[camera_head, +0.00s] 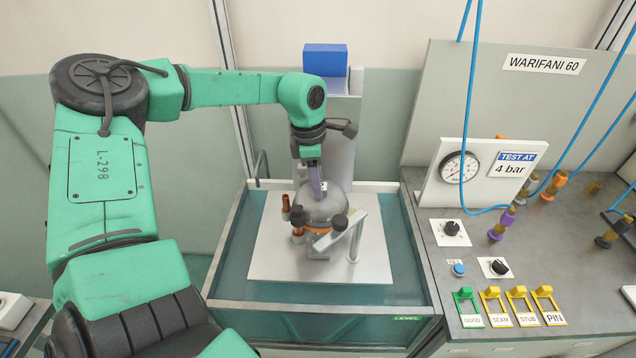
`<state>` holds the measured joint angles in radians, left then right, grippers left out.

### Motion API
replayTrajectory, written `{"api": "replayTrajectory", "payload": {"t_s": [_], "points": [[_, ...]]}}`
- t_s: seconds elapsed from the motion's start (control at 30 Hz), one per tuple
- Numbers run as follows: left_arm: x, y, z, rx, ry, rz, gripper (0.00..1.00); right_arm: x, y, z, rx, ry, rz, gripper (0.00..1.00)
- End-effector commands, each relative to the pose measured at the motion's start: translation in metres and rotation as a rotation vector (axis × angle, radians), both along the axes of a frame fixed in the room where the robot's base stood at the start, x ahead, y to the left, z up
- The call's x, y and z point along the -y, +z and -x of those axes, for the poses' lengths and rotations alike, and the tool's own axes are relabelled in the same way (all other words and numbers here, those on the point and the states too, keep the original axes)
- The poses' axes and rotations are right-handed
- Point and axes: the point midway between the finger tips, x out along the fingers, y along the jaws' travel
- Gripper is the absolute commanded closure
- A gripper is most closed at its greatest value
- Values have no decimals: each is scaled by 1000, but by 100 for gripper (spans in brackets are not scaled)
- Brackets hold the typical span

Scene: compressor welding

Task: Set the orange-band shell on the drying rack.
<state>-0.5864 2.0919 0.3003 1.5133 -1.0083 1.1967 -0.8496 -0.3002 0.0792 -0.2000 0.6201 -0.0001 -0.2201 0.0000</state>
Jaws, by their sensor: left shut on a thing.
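The grey rounded shell (325,208) has an orange band low on its body and copper-coloured stubs on its left side. It is over a pale plate (276,258) in the water tank (318,296). I cannot tell whether it touches the plate. My left gripper (317,190) comes down from above and is shut on the top of the shell with its purple fingers. The shell's far side is hidden. My right gripper is not in view. I cannot make out a drying rack in this view.
A light metal bar on a post (354,240) stands at the shell's front right. Right of the tank is a bench with a pressure gauge (460,167), knobs and labelled green and yellow clips (520,306). Blue hoses (468,110) hang over it. A blue box (325,60) is behind.

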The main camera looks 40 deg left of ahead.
Motion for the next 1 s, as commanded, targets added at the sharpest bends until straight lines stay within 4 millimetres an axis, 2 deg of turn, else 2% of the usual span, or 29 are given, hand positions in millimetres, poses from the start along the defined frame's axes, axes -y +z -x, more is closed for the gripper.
{"api": "replayTrajectory", "payload": {"t_s": [0.5, 1.0], "points": [[0, 49, -1, 6, 0, 1, 100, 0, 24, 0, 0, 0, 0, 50], [0, 49, -1, 5, 0, 1, 100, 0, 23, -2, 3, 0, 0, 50]]}}
